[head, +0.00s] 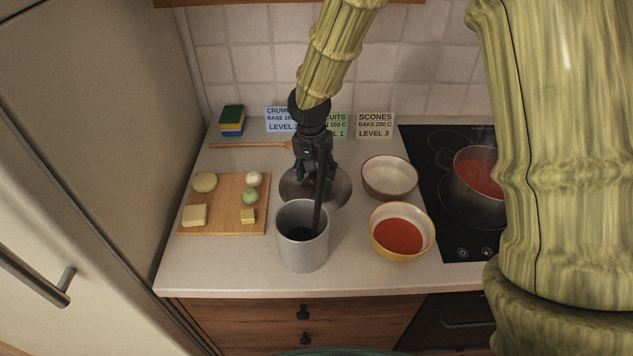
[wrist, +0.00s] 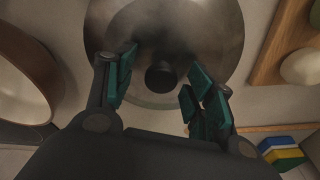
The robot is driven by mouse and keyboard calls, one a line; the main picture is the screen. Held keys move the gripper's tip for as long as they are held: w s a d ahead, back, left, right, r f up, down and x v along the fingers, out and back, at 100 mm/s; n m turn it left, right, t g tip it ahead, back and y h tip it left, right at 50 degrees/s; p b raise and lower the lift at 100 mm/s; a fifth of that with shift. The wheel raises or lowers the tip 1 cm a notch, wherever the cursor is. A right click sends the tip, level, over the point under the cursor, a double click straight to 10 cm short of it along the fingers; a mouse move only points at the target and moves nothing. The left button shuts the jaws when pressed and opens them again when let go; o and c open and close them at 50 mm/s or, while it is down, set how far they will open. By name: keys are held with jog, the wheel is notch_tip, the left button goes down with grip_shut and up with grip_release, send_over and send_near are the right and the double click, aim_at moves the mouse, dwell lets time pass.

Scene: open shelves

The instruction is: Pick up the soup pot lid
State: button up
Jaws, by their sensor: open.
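The soup pot lid (head: 337,188) is a round grey metal disc lying on the counter, behind a grey cylindrical container. In the wrist view the lid (wrist: 210,30) fills the upper middle, with its dark round knob (wrist: 161,77) near the centre. My gripper (head: 312,180) is over the lid, pointing down. In the wrist view my gripper (wrist: 160,85) is open, with one teal-padded finger on each side of the knob. I cannot tell whether the fingers touch the lid. The head view hides much of the lid behind my gripper and the container.
The grey container (head: 294,256) with a dark handle stands just in front. Two bowls (head: 389,178) (head: 378,251) are to the right, one holding red soup. A pot (head: 470,200) of red soup sits on the hob. A cutting board (head: 229,224) with food is left; a sponge and cards stand behind.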

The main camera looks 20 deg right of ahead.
jog(key=shift+f, duration=0.25)
grip_shut()
